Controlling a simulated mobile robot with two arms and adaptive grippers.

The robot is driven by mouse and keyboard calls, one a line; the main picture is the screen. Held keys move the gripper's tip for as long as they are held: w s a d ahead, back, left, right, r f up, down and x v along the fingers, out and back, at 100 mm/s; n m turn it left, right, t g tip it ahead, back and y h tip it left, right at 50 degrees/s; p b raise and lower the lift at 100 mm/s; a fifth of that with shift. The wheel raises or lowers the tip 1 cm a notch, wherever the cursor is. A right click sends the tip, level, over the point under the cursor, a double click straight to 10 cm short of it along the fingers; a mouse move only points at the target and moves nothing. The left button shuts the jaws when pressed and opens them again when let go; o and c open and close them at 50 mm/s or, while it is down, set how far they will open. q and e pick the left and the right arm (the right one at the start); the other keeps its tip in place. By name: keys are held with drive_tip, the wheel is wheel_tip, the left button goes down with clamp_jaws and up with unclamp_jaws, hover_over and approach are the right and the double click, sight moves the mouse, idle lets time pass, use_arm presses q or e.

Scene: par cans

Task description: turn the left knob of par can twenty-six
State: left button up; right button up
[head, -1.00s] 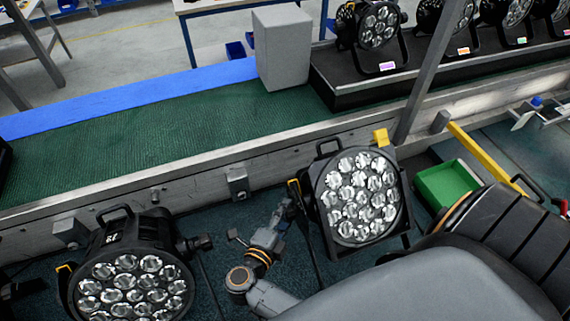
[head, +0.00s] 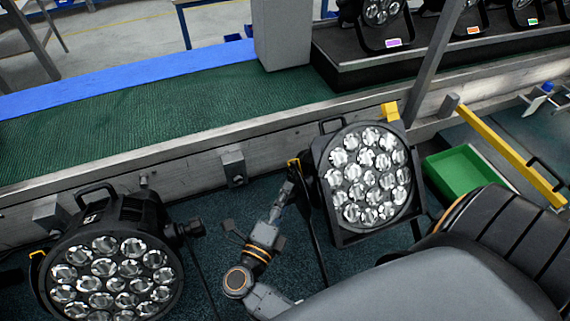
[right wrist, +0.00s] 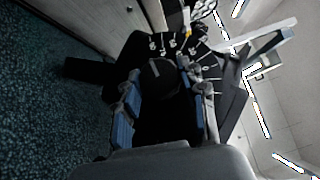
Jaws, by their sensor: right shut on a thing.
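A black par can (head: 368,178) with a face of several clear lenses stands right of centre in the head view, tilted. No number is readable on it. My right gripper (head: 290,188) is at its left side, small and partly hidden by dark parts. In the right wrist view, the gripper's two blue-grey fingers (right wrist: 165,112) sit on either side of a dark round knob (right wrist: 160,76), shut on it. The par can's dark body fills the space behind the knob. My left gripper is not in view.
Another par can (head: 108,270) stands at the lower left. A conveyor with a green belt (head: 150,128) runs behind both. More par cans (head: 383,12) stand on a black platform at the back right. A green bin (head: 465,172) and a yellow bar (head: 510,155) lie to the right.

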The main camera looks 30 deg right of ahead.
drive_tip(key=o, duration=1.2)
drive_tip(key=shift+c, duration=0.2)
